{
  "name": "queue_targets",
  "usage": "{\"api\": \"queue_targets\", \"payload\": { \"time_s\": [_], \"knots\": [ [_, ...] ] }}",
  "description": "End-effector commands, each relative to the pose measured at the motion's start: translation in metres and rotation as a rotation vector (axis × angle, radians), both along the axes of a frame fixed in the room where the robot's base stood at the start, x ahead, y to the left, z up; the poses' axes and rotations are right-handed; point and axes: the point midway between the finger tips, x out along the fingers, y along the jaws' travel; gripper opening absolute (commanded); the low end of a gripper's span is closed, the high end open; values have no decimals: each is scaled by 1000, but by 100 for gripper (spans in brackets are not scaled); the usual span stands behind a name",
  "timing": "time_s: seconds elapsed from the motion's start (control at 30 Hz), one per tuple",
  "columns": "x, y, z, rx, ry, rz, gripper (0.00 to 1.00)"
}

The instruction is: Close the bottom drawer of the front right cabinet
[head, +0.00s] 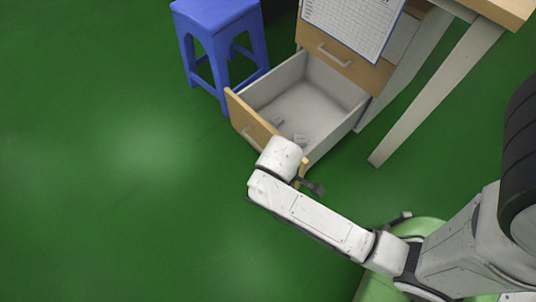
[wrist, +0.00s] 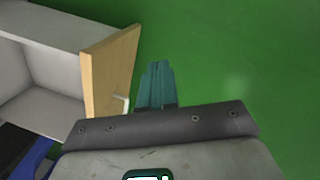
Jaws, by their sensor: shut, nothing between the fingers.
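The bottom drawer (head: 250,120) of the cabinet (head: 345,68) is pulled well out, with a wood front and grey inside. Two small grey items lie in it. In the wrist view the drawer front (wrist: 108,70) stands left of my gripper (wrist: 157,66), with its small pale handle on the outer face. My gripper's teal fingers are together and empty, just outside the drawer front, near the handle; contact cannot be told. In the head view my arm covers the drawer front's near right part, and the fingers cannot be made out.
A blue stool (head: 217,40) stands left of the cabinet. A desk with a pale slanted leg (head: 435,95) is at the right. A printed sheet (head: 355,25) hangs over the upper cabinet front. The green floor left of and in front of the drawer is clear.

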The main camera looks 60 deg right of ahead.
Motion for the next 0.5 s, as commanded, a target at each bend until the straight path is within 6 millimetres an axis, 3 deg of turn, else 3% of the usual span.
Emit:
{"api": "queue_targets", "payload": {
  "time_s": [0.5],
  "knots": [
    [41, 3, -13, -226, 312, 394, 0]
  ]
}}
